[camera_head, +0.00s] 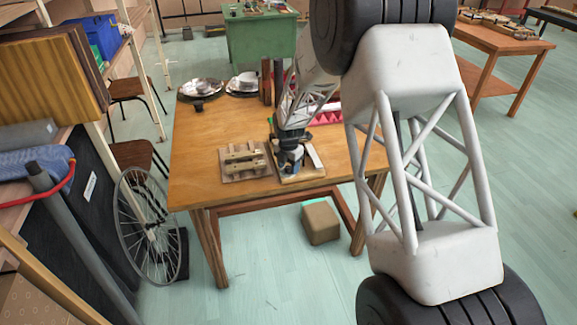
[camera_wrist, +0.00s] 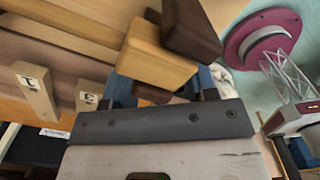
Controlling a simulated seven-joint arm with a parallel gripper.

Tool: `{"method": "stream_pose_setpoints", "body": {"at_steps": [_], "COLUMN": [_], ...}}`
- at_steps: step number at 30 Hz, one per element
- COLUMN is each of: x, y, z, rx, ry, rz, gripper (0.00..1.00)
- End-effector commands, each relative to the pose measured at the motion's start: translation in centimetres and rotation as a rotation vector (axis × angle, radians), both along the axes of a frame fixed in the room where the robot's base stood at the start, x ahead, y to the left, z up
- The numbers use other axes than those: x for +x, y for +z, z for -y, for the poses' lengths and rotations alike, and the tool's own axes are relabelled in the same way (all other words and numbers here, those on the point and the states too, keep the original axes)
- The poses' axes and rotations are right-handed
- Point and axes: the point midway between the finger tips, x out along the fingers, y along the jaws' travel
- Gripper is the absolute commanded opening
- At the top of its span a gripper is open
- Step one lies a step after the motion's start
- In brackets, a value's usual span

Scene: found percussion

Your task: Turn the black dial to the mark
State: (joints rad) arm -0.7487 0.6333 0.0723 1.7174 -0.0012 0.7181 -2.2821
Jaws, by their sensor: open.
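My gripper (camera_head: 290,166) points down over a small board (camera_head: 302,178) at the front of the wooden table. In the wrist view its two blue fingers (camera_wrist: 165,85) stand apart, so it is open. A light wooden block (camera_wrist: 157,55) and dark brown blocks (camera_wrist: 190,25) show just beyond and between the fingers. I cannot tell whether the fingers touch them. I cannot make out the black dial or its mark in either view; my gripper covers part of the board.
A pink-red object (camera_head: 327,113) lies behind my gripper. Lettered wooden blocks (camera_wrist: 35,92) show in the wrist view. The table's left front is clear.

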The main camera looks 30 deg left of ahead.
Motion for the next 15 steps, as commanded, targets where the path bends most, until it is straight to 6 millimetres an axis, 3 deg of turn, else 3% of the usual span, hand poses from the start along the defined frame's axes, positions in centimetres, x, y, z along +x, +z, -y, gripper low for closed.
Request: {"method": "stream_pose_setpoints", "body": {"at_steps": [7, 15], "x": [0.0, 0.0], "y": [-0.03, -0.02], "z": [0.0, 0.01], "rx": [0.0, 0.0], "ry": [0.0, 0.0], "rz": [0.0, 0.0], "gripper": [0.53, 0.13]}}
